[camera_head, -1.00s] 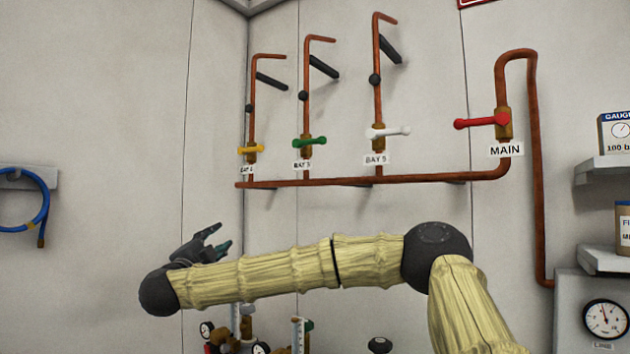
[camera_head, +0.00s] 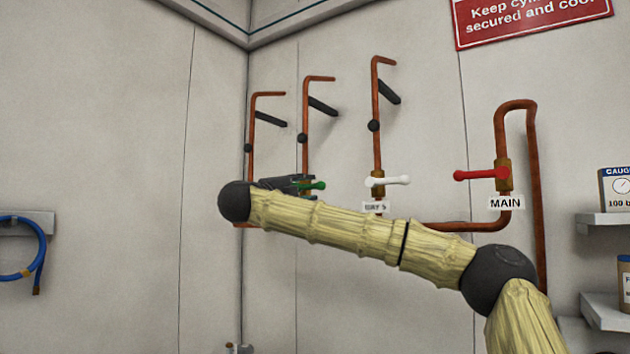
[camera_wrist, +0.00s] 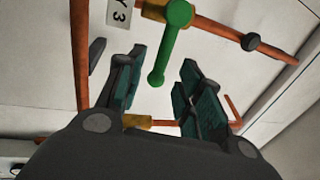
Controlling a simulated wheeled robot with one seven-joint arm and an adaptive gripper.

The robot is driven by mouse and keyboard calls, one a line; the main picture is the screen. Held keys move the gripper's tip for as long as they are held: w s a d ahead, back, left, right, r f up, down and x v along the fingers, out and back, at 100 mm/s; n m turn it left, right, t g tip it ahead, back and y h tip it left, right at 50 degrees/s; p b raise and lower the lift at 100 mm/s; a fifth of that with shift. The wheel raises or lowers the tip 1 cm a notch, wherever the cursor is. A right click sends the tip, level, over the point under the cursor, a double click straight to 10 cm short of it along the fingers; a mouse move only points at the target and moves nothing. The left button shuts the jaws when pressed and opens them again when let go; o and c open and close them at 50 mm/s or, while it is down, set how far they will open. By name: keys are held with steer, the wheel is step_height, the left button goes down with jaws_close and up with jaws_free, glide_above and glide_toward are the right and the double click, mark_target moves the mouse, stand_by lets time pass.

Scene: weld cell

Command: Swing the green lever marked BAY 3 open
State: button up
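The green lever (camera_head: 316,186) shows in the head view just right of my gripper (camera_head: 292,183), which partly covers its valve. In the wrist view the green lever (camera_wrist: 172,45) has a round knob at its near end and reaches between the fingertips. My gripper (camera_wrist: 161,66) is open there, one finger on each side of the lever, with no clear contact. A label (camera_wrist: 118,13) beside the valve is cut off and shows "Y 3". The brass valve body (camera_wrist: 153,10) sits on a copper pipe at the top edge.
The white lever (camera_head: 391,180), over a BAY 5 label, is close to the right. The red MAIN lever (camera_head: 480,174) is farther right. Black angled handles (camera_head: 323,106) stand above the valves. My forearm hides much of the lower copper pipe (camera_head: 450,226).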

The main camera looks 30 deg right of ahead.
mark_target(312, 187)
steer(key=p+x, duration=0.2)
steer(key=x, duration=0.2)
steer(key=shift+w+d+r, duration=0.1)
steer(key=shift+r, duration=0.05)
steer(key=shift+w+d+p, duration=0.2)
steer(key=shift+d+p, duration=0.15)
steer(key=shift+d, duration=0.15)
jaws_close()
